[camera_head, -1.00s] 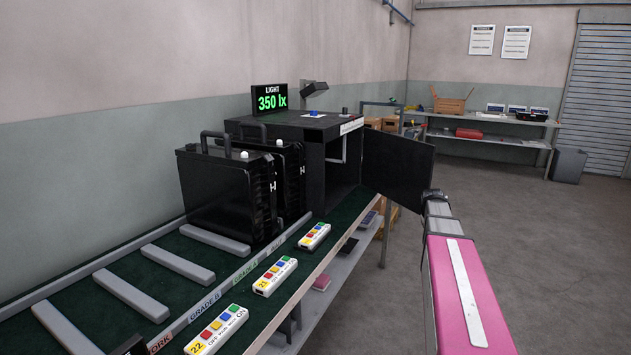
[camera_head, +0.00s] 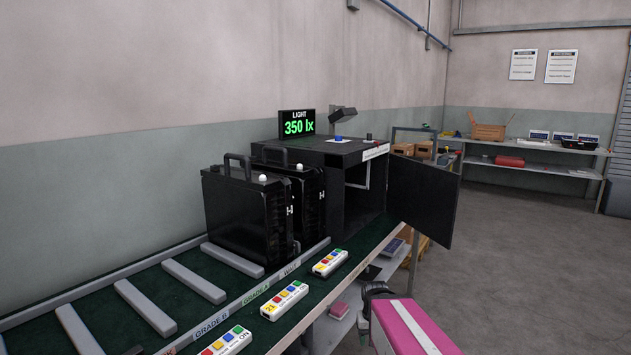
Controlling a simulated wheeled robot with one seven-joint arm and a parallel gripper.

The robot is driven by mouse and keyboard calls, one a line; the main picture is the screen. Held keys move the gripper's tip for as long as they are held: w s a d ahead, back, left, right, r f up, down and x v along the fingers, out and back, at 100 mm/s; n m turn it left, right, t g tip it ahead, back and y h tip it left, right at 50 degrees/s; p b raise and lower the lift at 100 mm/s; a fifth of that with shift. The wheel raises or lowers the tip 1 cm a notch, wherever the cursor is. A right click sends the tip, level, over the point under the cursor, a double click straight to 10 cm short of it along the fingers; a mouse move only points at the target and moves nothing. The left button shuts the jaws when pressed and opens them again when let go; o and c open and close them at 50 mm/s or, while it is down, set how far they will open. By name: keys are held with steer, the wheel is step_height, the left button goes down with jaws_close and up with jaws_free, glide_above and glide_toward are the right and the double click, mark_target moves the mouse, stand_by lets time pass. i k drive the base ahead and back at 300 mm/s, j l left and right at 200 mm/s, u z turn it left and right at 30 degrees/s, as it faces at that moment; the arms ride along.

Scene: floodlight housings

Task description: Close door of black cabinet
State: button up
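The black cabinet (camera_head: 313,153) stands at the far end of the green-topped bench. Its black door (camera_head: 422,198) is swung wide open to the right, and the dark inside (camera_head: 362,190) shows through the front opening. The door's hinge edge is at the cabinet's right side and its free edge hangs out past the bench. My pink arm comes up from the lower right, and its dark far end is below the door and in front of it, apart from it in the picture. No gripper fingers can be made out there.
Two black housings with handles (camera_head: 240,215) stand on the bench left of the cabinet. Button boxes (camera_head: 285,300) line its front edge. A light display (camera_head: 297,123) reads 350 lx. Right of the door is open floor (camera_head: 530,260), with a shelf table (camera_head: 540,150) behind.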

mark_target(424, 196)
steer(key=z, duration=0.1)
steer(key=i+l, duration=0.1)
steer(key=l, duration=0.2)
steer(key=i+l, duration=0.1)
steer(key=l, duration=0.2)
steer(key=i+l, duration=0.1)
steer(key=l, duration=0.35)
steer(key=i+l, duration=0.15)
steer(key=l, duration=0.35)
steer(key=i+l, duration=0.1)
steer(key=l, duration=0.35)
steer(key=i+l+u, duration=0.1)
steer(key=l, duration=0.35)
steer(key=i+l, duration=0.15)
steer(key=l, duration=0.3)
steer(key=i+l, duration=0.1)
steer(key=l, duration=0.4)
steer(key=l+u, duration=0.1)
steer(key=u, duration=0.35)
steer(key=l+u, duration=0.15)
steer(key=u, duration=0.25)
steer(key=l+u, duration=0.1)
steer(key=u, duration=0.35)
steer(key=k+j+z, duration=0.1)
steer(key=k+j, duration=0.2)
